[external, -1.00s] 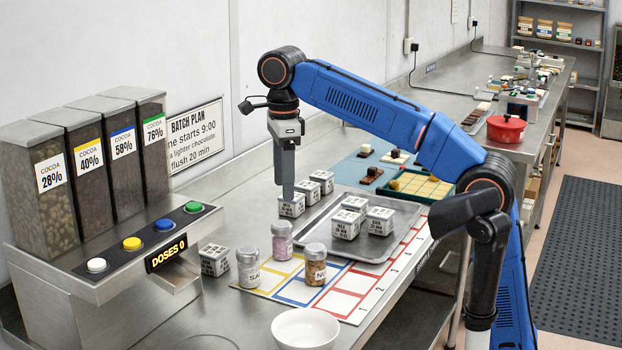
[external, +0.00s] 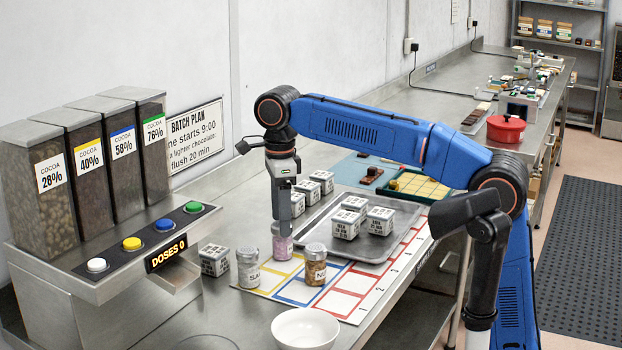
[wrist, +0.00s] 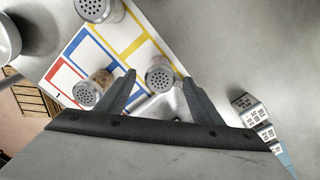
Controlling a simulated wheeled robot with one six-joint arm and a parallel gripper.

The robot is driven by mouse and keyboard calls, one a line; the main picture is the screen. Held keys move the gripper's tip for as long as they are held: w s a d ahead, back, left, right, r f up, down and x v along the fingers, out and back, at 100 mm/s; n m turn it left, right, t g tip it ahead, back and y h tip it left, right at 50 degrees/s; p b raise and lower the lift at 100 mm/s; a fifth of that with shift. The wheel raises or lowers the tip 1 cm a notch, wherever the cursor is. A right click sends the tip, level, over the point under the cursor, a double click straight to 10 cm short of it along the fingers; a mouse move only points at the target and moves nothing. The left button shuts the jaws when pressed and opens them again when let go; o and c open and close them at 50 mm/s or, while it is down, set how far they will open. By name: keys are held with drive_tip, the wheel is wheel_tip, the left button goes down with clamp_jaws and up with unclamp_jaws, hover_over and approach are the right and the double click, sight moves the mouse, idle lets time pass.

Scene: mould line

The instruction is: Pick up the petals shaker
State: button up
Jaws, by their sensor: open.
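The petals shaker (external: 282,246), a clear jar with pink contents, stands upright on the marked mat, its lid hidden behind my fingers in the external view. My gripper (external: 282,228) is open and points down right at the shaker's top. In the wrist view its perforated metal lid (wrist: 160,76) shows between the two spread fingertips (wrist: 159,88). I cannot tell whether either finger touches it.
The nuts shaker (external: 315,265) stands close by at right, and the salt shaker (external: 248,268) at left. A white bowl (external: 305,330) is in front. A metal tray (external: 375,249) with printed cubes lies behind right. The dispenser (external: 70,290) is at left.

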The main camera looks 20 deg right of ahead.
sight(282, 241)
wheel_tip(282, 241, down, 4)
drive_tip(key=shift+f, duration=0.1)
drive_tip(key=c, duration=1.2)
